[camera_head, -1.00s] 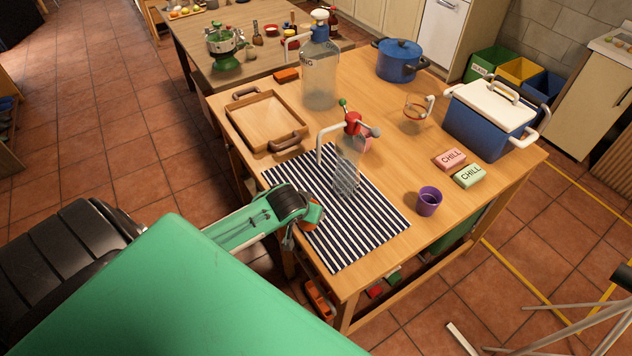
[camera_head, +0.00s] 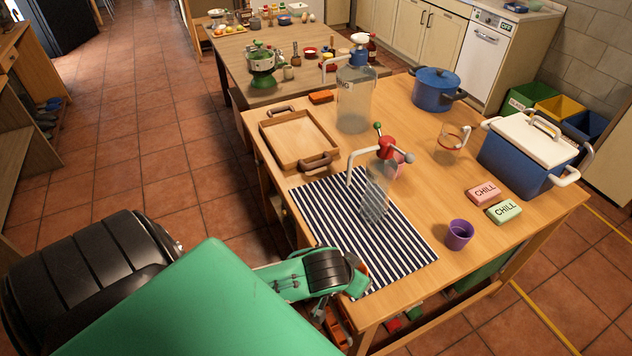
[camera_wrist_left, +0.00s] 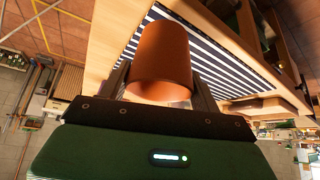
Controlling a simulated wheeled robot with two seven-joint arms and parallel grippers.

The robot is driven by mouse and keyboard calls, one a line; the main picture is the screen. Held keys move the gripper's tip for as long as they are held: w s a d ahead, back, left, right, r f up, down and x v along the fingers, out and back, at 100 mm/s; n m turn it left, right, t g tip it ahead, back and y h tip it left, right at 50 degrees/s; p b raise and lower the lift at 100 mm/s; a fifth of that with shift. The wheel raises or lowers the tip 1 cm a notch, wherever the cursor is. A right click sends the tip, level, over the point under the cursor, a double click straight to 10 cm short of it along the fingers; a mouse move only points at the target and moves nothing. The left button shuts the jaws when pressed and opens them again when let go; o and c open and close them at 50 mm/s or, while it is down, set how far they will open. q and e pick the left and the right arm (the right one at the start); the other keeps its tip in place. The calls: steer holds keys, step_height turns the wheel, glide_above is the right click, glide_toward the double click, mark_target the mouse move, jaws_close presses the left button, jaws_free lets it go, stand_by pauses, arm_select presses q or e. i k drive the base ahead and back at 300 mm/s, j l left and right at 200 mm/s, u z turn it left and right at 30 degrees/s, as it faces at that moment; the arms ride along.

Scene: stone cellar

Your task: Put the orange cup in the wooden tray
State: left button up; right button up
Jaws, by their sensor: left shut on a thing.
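The orange cup (camera_wrist_left: 163,62) is held between the fingers of my left gripper (camera_wrist_left: 160,92) in the wrist view. In the head view my left gripper (camera_head: 354,276) is at the near left edge of the table, by the near corner of the striped mat; the cup is almost wholly hidden there. The wooden tray (camera_head: 330,133) lies at the table's far left, beyond the mat, and looks empty. My right gripper is not in view.
The striped mat (camera_head: 335,225) bears a clear bottle with a red top (camera_head: 377,190). A large clear dispenser (camera_head: 355,100) stands right of the tray. A purple cup (camera_head: 459,235), two CHILL blocks (camera_head: 483,193), a glass mug (camera_head: 450,140), a blue pot (camera_head: 436,92) and a cooler (camera_head: 520,155) stand farther right.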

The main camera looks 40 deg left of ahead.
mark_target(294, 134)
steer(key=i+j+z, duration=0.15)
steer(key=j, duration=0.5)
steer(key=j+z, duration=0.1)
steer(key=j, duration=0.6)
steer(key=i, duration=0.05)
